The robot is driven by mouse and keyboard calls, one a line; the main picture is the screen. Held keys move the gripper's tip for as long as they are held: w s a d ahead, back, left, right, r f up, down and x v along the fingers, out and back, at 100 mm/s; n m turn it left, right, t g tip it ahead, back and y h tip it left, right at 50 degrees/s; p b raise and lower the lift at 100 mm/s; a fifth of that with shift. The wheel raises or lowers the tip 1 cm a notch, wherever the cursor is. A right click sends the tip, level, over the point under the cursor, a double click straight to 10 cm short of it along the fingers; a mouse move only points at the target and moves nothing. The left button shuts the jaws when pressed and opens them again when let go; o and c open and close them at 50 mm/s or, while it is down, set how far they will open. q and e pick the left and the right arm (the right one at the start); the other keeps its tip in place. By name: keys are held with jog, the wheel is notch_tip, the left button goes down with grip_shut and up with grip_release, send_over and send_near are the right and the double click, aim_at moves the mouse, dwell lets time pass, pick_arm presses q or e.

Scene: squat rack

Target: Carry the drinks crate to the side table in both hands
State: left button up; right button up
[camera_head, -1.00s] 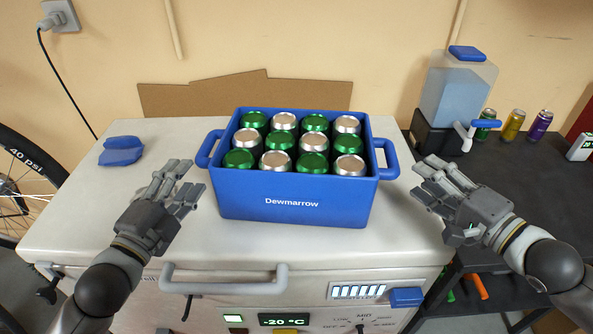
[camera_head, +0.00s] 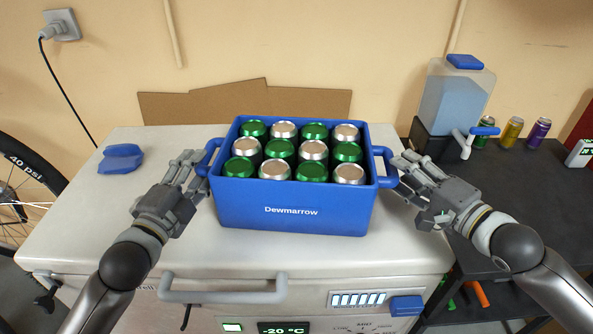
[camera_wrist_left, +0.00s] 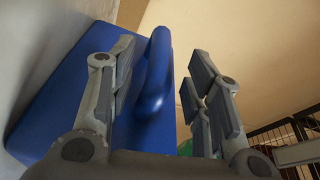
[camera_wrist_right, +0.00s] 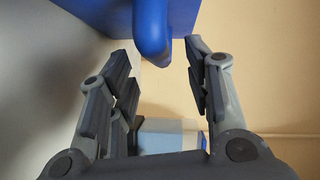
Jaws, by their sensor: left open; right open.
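The blue drinks crate (camera_head: 285,210), marked "Dewmarrow", stands upright on the white freezer top (camera_head: 90,215) and holds several green and silver cans. My left gripper (camera_head: 195,165) is open at the crate's left handle. In the left wrist view the blue handle (camera_wrist_left: 157,75) lies between its spread fingers. My right gripper (camera_head: 403,168) is open beside the right handle (camera_head: 386,165). In the right wrist view the handle (camera_wrist_right: 152,35) shows just beyond the fingertips, roughly between them. Neither gripper is closed on a handle.
A dark side table (camera_head: 545,195) stands at the right, with a water dispenser (camera_head: 455,100), several cans (camera_head: 512,132) and a white device (camera_head: 580,153) along its back; its front is bare. A blue object (camera_head: 120,158) lies on the freezer's left. A bicycle wheel (camera_head: 25,180) is at far left.

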aim_at(217, 145)
pick_arm(q)
jog(key=shift+x, duration=2.65)
pick_arm(e)
jog(key=shift+x, duration=2.65)
pick_arm(q)
grip_shut()
pick_arm(e)
jog(key=shift+f, duration=0.1)
grip_shut()
